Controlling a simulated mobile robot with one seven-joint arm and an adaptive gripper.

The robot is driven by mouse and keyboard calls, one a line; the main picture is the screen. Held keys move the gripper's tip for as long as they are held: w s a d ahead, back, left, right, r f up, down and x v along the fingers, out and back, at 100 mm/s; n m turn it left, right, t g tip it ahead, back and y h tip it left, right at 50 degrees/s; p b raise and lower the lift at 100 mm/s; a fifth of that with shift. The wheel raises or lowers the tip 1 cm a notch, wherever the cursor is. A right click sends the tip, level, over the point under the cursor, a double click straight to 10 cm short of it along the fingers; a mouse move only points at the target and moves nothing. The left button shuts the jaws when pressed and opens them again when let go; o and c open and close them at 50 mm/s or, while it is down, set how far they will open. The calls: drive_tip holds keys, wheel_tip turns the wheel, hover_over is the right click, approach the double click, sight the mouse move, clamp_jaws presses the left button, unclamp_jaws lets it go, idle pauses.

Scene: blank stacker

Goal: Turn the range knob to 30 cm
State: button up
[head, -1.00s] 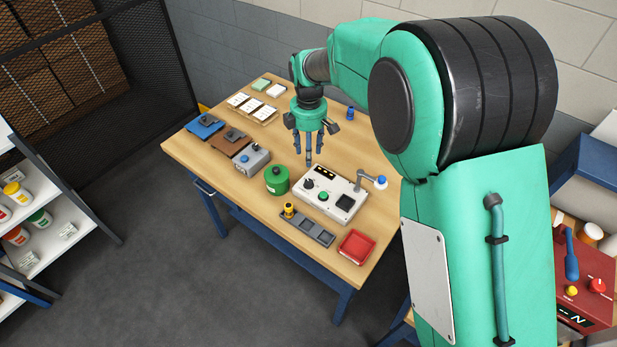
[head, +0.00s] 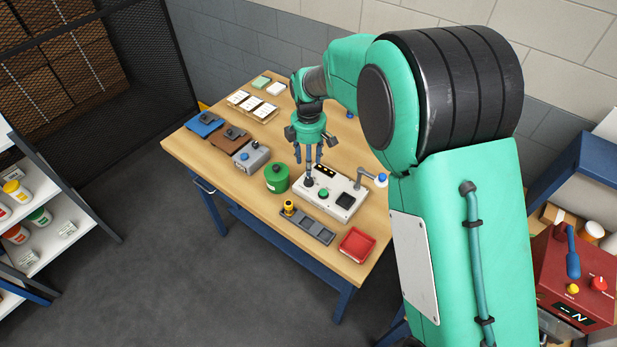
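The white range device (head: 345,185) stands on the wooden table with a dark display along its back edge, a green button and a dark square window. A small dark knob (head: 309,183) is at its left end, partly hidden by a finger; its pointer and scale are too small to read. My gripper (head: 308,168) points straight down at the back left of the device. Its fingers are spread apart, so it looks open. The lowest fingertip is just above or at the knob; I cannot tell whether it touches.

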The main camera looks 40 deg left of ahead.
sight(308, 179)
wheel_tip(308, 179, down, 8)
drive_tip(key=shift+f+b, duration=0.1)
drive_tip(key=shift+b, duration=0.25)
drive_tip(key=shift+c, duration=0.2)
clamp_jaws()
